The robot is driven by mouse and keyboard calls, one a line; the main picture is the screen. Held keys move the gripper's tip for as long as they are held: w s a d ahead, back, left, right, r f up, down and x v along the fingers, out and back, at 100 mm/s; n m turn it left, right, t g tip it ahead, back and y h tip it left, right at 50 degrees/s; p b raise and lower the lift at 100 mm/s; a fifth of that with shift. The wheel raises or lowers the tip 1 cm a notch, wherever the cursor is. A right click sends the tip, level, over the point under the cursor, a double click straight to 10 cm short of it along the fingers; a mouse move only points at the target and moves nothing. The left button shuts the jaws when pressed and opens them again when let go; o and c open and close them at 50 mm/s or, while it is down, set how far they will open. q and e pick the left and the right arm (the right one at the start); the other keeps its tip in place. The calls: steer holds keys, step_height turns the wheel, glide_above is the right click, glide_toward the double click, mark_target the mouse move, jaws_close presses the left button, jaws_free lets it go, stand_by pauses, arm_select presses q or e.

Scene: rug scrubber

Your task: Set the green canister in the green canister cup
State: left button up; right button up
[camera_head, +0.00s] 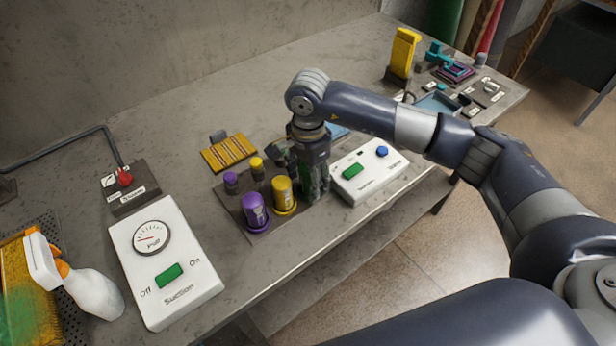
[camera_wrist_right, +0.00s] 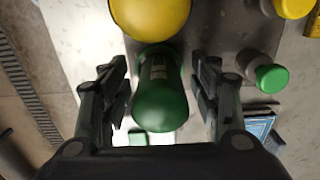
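My right gripper (camera_head: 313,185) points down at the right end of the canister rack and hides most of what is there in the head view. In the right wrist view, a green canister (camera_wrist_right: 160,100) with a pale label lies between the two fingers (camera_wrist_right: 160,85). The fingers are spread, with a narrow gap visible on the right side. The purple canister (camera_head: 256,212) and yellow canister (camera_head: 284,197) stand left of my gripper. My left gripper is out of view.
Smaller purple-topped (camera_head: 231,183) and yellow-topped (camera_head: 256,166) cylinders stand behind the canisters. A white switch box (camera_head: 368,170) is close on the right. The suction panel (camera_head: 165,260) and a spray bottle (camera_head: 92,292) are at left.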

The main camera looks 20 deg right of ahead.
step_height(320, 180, up, 12)
stand_by(0.6)
steer(key=shift+f+b, duration=0.1)
steer(key=shift+b, duration=0.25)
stand_by(0.4)
